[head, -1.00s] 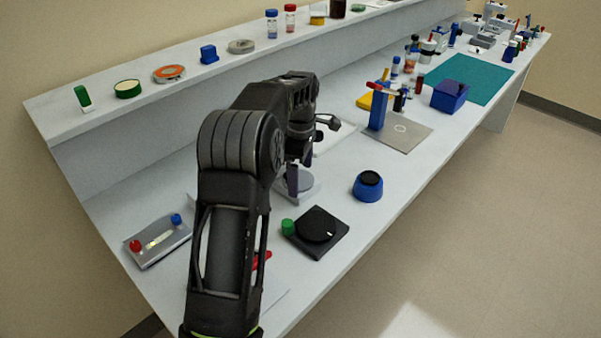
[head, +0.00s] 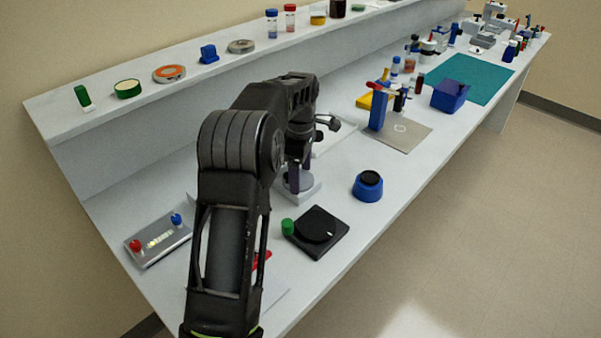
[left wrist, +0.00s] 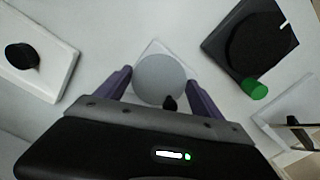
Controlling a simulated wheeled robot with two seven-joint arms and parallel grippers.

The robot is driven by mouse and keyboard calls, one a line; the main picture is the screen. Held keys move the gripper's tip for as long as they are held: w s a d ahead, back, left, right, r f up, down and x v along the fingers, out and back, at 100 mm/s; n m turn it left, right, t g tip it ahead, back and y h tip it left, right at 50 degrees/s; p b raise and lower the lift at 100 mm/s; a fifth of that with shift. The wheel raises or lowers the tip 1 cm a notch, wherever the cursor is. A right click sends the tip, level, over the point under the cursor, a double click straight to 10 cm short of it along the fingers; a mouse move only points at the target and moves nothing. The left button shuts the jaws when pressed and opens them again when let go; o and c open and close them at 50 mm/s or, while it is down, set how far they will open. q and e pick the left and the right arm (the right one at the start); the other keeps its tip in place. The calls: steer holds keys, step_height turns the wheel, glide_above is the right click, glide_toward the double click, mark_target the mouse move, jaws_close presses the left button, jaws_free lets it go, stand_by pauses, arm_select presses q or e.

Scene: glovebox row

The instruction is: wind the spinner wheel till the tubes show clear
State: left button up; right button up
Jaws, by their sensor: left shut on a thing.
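The spinner wheel is a round grey disc (left wrist: 160,78) on a white base, with a small black knob at its near edge in the left wrist view. In the head view the white base (head: 308,192) shows below my gripper, and the disc is partly hidden. My left gripper (head: 298,182) is shut on the wheel; its purple fingers stand on either side of the disc. My right gripper is not in view. No tubes can be made out clearly at the wheel.
A black box with a dial (head: 316,231) and green knob (head: 288,226) sits close in front. A blue round pot (head: 368,186) stands to the right. A grey panel (head: 158,241) with red and blue knobs lies at left. A shelf (head: 110,105) runs along the back.

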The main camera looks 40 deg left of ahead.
arm_select(q)
steer(key=shift+m, duration=0.5)
steer(key=shift+c, duration=0.3)
steer(key=shift+s+m+p, duration=0.1)
steer(key=shift+m+p, duration=0.35)
steer(key=shift+m, duration=0.75)
steer(key=m, duration=0.3)
steer(key=shift+s+m+p, duration=0.1)
steer(key=shift+m+p, duration=0.2)
steer(key=m, duration=0.3)
steer(key=shift+s+a+m, duration=0.1)
steer(key=shift+m, duration=0.2)
steer(key=shift+m+p, duration=0.3)
steer(key=shift+m, duration=1.4)
steer(key=o, duration=1.4)
steer(key=shift+c, duration=0.2)
steer(key=shift+r, duration=0.1)
